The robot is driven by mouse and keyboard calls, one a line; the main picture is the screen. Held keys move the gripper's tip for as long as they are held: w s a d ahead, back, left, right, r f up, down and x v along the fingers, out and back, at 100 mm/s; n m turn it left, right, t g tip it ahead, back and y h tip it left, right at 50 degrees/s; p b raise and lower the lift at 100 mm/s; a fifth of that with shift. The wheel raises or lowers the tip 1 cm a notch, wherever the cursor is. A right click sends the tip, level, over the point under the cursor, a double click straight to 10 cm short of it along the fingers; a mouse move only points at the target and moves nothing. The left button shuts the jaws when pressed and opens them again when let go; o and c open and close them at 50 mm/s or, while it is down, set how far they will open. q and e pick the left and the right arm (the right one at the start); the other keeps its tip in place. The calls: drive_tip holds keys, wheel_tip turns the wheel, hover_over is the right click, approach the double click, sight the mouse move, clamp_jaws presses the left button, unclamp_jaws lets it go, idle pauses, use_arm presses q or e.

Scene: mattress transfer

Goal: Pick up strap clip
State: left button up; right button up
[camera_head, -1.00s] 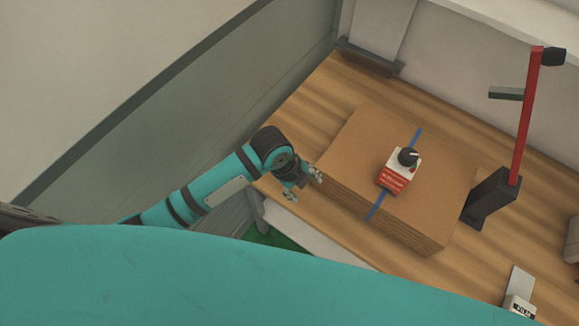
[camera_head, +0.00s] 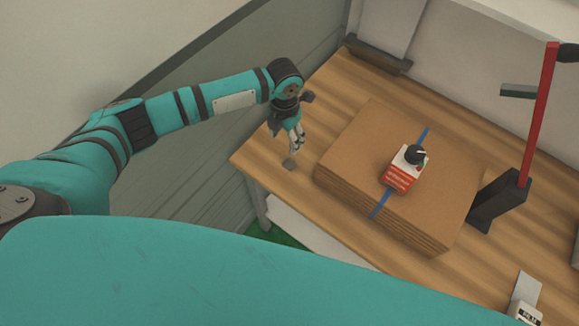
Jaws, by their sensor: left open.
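A small dark grey piece (camera_head: 288,163), which looks like the strap clip, lies on the wooden table near its left edge; it is too small to make out its shape. My left gripper (camera_head: 297,142) hangs just above and beyond it in the picture, fingers pointing down, open and apart from it. A gap shows between the fingertips and the grey piece. My right gripper is out of view.
A stack of flat cardboard (camera_head: 350,150) with a blue strap (camera_head: 381,204) lies to the right. A red and white box (camera_head: 402,175) with a black knob sits on it. A red-armed stand (camera_head: 497,200) is further right. Bare wood (camera_head: 330,95) lies behind the stack.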

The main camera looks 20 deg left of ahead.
use_arm(q)
drive_tip(key=b, duration=0.6)
hover_over(287, 167)
drive_tip(key=f, duration=0.8)
drive_tip(key=shift+w+a, duration=0.3)
drive_tip(key=shift+w, duration=0.05)
drive_tip(key=f+b, duration=0.2)
drive_tip(key=f, duration=0.1)
drive_tip(key=f+b, duration=0.1)
drive_tip(key=b, duration=0.1)
drive_tip(key=shift+s+d+f, duration=0.2)
drive_tip(key=shift+s+d, duration=0.1)
drive_tip(key=shift+s, duration=0.05)
drive_tip(key=shift+f+b, duration=0.35)
drive_tip(key=shift+w, duration=0.1)
drive_tip(key=shift+r, duration=0.1)
drive_tip(key=c, duration=1)
drive_tip(key=shift+c, duration=0.2)
